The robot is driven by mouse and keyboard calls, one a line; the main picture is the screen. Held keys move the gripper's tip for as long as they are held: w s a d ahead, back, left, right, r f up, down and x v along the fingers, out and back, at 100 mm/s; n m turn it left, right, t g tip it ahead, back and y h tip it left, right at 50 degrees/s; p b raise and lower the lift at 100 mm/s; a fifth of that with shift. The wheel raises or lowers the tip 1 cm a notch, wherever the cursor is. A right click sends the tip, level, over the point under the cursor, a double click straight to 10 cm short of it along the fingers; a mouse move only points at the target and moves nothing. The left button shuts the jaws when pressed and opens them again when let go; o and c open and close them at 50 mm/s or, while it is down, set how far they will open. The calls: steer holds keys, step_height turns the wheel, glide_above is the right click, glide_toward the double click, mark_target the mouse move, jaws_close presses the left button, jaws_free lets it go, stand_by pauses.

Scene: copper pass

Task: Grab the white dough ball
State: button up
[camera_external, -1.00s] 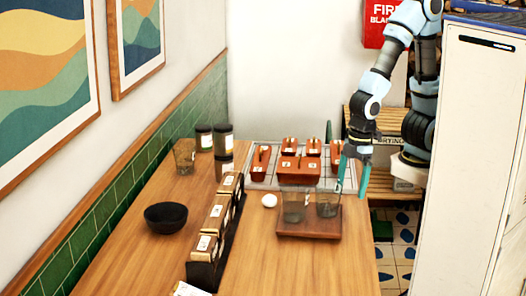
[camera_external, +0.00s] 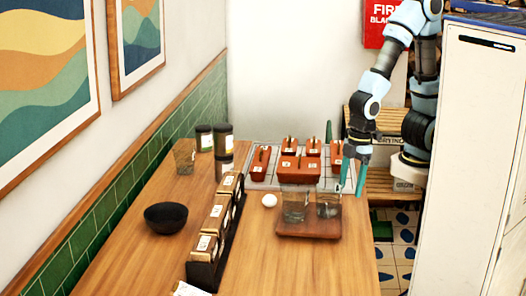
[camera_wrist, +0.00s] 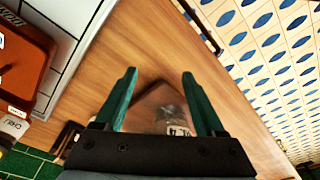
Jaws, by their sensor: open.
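The white dough ball (camera_external: 269,200) sits on the wooden table, just left of the dark wooden tray (camera_external: 310,230) with two glasses. It does not show in the wrist view. My gripper (camera_external: 352,191) is open and empty, with its green fingers pointing down. It is above the table's right side, to the right of the ball and beyond the glasses. In the wrist view, my gripper (camera_wrist: 159,73) has its two fingers spread, with a glass (camera_wrist: 172,120) visible between and beyond them.
Two glasses, one of them the left glass (camera_external: 294,206), stand between the ball and my gripper. Orange containers (camera_external: 300,167) stand on a white gridded surface behind. The front table is clear.

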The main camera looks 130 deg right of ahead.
steer(key=shift+c, duration=0.4)
steer(key=shift+r, duration=0.5)
step_height(320, 180, up, 10)
steer(key=n, duration=0.3)
glide_above(270, 195)
steer(key=s, duration=0.1)
step_height(270, 195, down, 10)
steer(key=shift+d+r+p, duration=0.15)
steer(key=shift+r+p, duration=0.1)
steer(key=shift+p, duration=0.2)
steer(key=shift+w+f+p, duration=0.15)
steer(key=shift+f+p, duration=0.2)
steer(key=shift+f, duration=0.65)
steer(key=shift+w+f+p, duration=0.2)
steer(key=shift+f+p, duration=0.1)
steer(key=shift+f, duration=0.75)
steer(key=shift+w+f+p, duration=0.15)
steer(key=shift+f+p, duration=0.2)
steer(key=shift+f, duration=0.65)
jaws_close()
